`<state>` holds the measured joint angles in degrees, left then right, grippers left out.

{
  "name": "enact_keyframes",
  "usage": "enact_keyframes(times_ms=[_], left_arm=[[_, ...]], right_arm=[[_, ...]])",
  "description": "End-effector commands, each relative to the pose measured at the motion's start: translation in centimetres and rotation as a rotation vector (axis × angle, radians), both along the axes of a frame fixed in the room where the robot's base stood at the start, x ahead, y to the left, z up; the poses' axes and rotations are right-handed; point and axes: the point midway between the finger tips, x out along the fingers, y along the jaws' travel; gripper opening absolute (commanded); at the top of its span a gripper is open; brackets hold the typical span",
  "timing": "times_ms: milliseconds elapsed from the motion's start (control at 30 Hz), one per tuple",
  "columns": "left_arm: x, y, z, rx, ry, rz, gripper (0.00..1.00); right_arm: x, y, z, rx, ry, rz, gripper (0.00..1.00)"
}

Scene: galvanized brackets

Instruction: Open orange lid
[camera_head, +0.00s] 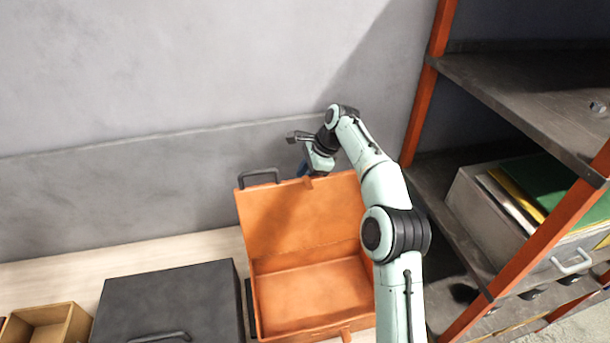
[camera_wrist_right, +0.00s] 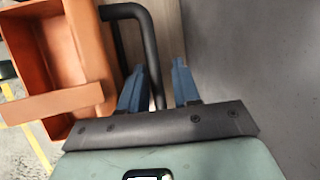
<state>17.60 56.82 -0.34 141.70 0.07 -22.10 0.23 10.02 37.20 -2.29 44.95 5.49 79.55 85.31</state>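The orange case (camera_head: 312,298) stands open on the pale surface, its orange lid (camera_head: 300,215) raised and tilted back toward the wall. A black handle (camera_head: 260,176) stands on the lid's upper left edge. My right gripper (camera_head: 303,170) is at the lid's top edge, mostly hidden by the lid and my arm. In the right wrist view, its two blue fingers (camera_wrist_right: 158,68) are spread apart. A black handle bar (camera_wrist_right: 151,42) runs down between them, close to the left finger; contact is unclear. The orange case (camera_wrist_right: 45,55) is at left there. My left gripper is not in view.
A closed black case (camera_head: 170,295) stands left of the orange case, and a small wooden box (camera_head: 50,325) is farther left. A shelf unit (camera_head: 530,85) with orange posts, holding a grey file box (camera_head: 490,222), is at right. The grey wall (camera_head: 180,90) is behind.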

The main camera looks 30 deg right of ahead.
Motion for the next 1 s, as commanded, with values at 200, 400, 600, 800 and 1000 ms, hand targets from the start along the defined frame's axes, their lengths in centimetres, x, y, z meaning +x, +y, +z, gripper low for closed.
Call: enact_keyframes(times_ms=[200, 400, 600, 800, 1000], left_arm=[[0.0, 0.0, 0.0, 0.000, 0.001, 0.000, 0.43], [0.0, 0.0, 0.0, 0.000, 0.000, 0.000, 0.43], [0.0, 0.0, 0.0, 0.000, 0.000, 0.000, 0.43], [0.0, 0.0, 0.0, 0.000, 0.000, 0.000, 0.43], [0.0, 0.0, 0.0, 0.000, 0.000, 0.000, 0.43]], right_arm=[[0.0, 0.1, -0.4, 0.000, 0.006, 0.004, 0.40], [-0.3, -0.4, 0.9, 0.000, 0.000, 0.002, 0.40], [-1.2, -1.6, 4.3, -0.001, -0.004, 0.000, 0.40], [-1.7, -2.2, 6.1, 0.000, -0.002, 0.002, 0.40], [-2.0, -2.4, 6.8, 0.001, 0.000, 0.002, 0.40]])
